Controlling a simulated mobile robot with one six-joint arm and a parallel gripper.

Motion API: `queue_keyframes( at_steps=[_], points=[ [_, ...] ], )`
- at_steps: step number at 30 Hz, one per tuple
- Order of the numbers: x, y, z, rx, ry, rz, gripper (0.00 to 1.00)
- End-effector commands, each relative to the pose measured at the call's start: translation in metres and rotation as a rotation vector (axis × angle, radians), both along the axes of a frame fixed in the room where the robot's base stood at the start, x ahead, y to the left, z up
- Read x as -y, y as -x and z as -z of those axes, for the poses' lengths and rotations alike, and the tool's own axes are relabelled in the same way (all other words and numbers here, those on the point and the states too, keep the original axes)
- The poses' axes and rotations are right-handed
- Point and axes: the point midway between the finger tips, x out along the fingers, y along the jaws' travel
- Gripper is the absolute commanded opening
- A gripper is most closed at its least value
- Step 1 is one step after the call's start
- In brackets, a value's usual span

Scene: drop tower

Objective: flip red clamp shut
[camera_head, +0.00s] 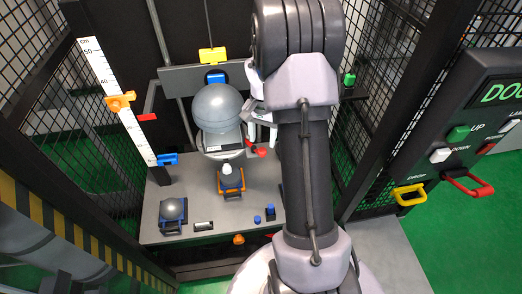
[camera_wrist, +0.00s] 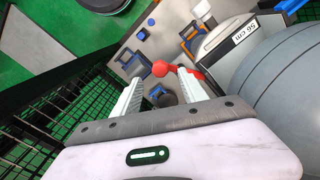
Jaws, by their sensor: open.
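The red clamp (camera_head: 257,150) is a small red lever with a round knob at the right edge of the platform under the big grey ball (camera_head: 218,107). In the wrist view the red clamp (camera_wrist: 198,76) runs left from the platform edge to its knob, beside the label "56 cm". My gripper (camera_head: 262,134) is open, with its two pale fingers pointing down at the clamp. In the wrist view the knob shows between or just beyond the fingertips of my gripper (camera_wrist: 160,76); I cannot tell whether they touch. Part of the clamp is hidden behind the right finger.
The grey ball fills the right of the wrist view, close to the fingers. Below stands a grey table (camera_head: 190,187) with an orange cradle (camera_head: 230,181) and a smaller ball (camera_head: 172,208). A ruler (camera_head: 115,100) is at left, a button panel (camera_head: 481,135) at right.

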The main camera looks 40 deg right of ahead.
Motion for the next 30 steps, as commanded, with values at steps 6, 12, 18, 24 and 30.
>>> queue_keyframes(
  at_steps=[6, 12, 18, 24, 30],
  points=[
    [0.000, 0.000, 0.043, 0.000, 0.000, 0.000, 0.50],
    [0.000, 0.000, 0.050, 0.001, 0.000, 0.000, 0.50],
    [0.000, 0.000, 0.049, 0.000, 0.001, -0.001, 0.42],
    [0.000, 0.000, 0.049, 0.000, 0.001, -0.001, 0.03],
    [0.003, 0.000, 0.047, 0.000, 0.000, -0.068, 0.00]
  ],
)
